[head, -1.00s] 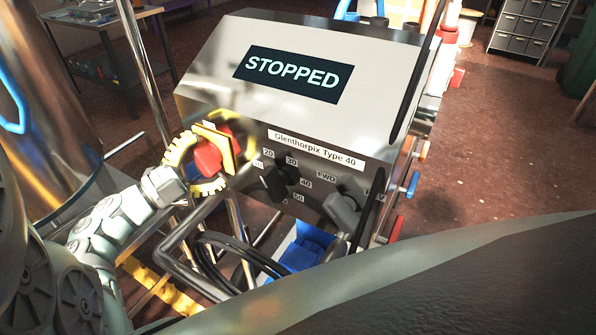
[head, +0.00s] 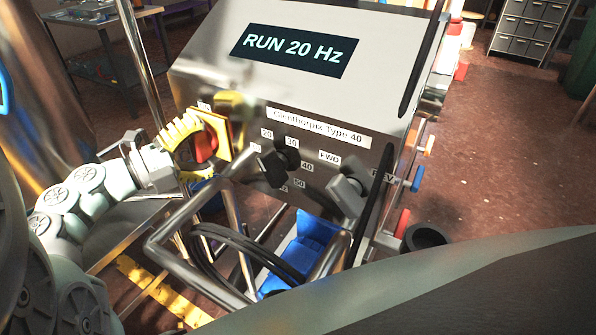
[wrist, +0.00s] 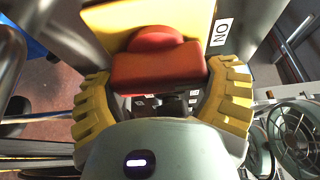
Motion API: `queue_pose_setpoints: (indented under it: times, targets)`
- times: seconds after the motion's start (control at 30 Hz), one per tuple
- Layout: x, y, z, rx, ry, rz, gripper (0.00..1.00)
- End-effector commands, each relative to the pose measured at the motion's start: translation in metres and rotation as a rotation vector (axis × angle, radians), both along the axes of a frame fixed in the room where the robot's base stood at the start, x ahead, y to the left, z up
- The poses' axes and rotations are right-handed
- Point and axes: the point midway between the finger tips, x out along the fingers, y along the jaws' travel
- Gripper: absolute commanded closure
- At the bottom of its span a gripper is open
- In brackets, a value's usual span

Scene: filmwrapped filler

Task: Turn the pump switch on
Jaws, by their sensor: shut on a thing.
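The pump switch is a red knob (head: 206,147) on a yellow plate (head: 223,134) at the left of the control box's front. The wrist view shows the red knob (wrist: 158,67) crosswise between my yellow fingers, with an "ON" label (wrist: 222,32) beside the plate. My gripper (wrist: 163,78) is shut on the knob, one finger at each end. In the head view my gripper (head: 203,134) reaches it from the left and partly hides it. The display (head: 296,51) above reads "RUN 20 Hz".
A black speed dial (head: 279,160) and a grey FWD/REV lever (head: 348,192) sit right of the switch. A bent metal bar (head: 190,230), dark cables (head: 225,245) and a blue bin (head: 312,245) are below.

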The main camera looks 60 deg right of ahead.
Motion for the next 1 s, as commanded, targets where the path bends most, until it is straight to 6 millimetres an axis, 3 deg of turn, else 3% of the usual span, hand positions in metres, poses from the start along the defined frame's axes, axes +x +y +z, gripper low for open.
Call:
queue_pose_setpoints:
  times: [0.3,0.33,0.5,0.83,1.0]
  targets:
    - [0.0,0.0,-0.001,0.003,-0.007,0.0,0.58]
    - [0.0,0.0,-0.001,0.003,-0.007,0.0,0.18]
    - [0.0,0.0,-0.001,0.001,-0.006,0.0,0.0]
    - [0.002,0.004,-0.001,0.002,-0.004,0.003,0.0]
    - [0.011,0.027,-0.001,0.003,-0.003,0.009,0.0]
